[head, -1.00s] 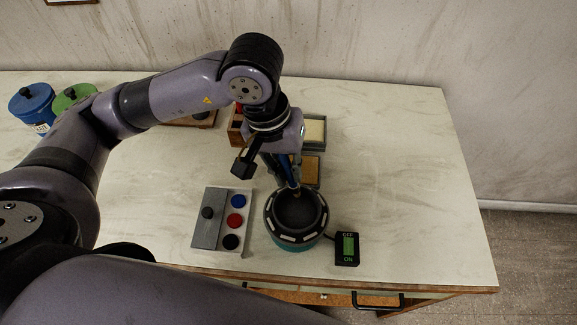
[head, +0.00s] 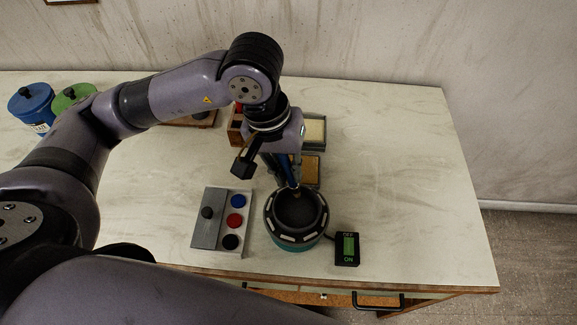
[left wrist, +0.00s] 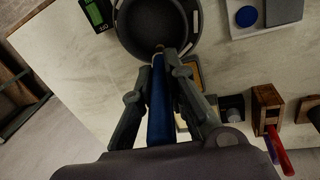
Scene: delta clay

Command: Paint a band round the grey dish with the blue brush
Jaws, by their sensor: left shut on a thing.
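The grey dish (head: 297,211) is a dark round bowl near the table's front edge. It sits on a round wheel with white marks (head: 289,239) on its dark rim and a teal base. My left gripper (head: 291,180) is shut on the blue brush (head: 290,169) and holds it tip down at the dish's far side. In the left wrist view, the brush (left wrist: 160,110) lies between the fingers, with its tip over the rim of the dish (left wrist: 160,22). I cannot tell whether the tip touches the dish. My right gripper is not in view.
A paint box (head: 246,222) with blue, red and black paints stands left of the dish. A switch box (head: 347,249) marked OFF and ON is to its right. Behind are a brown sponge-like block (head: 312,170) and a tray (head: 323,130). The table's right side is clear.

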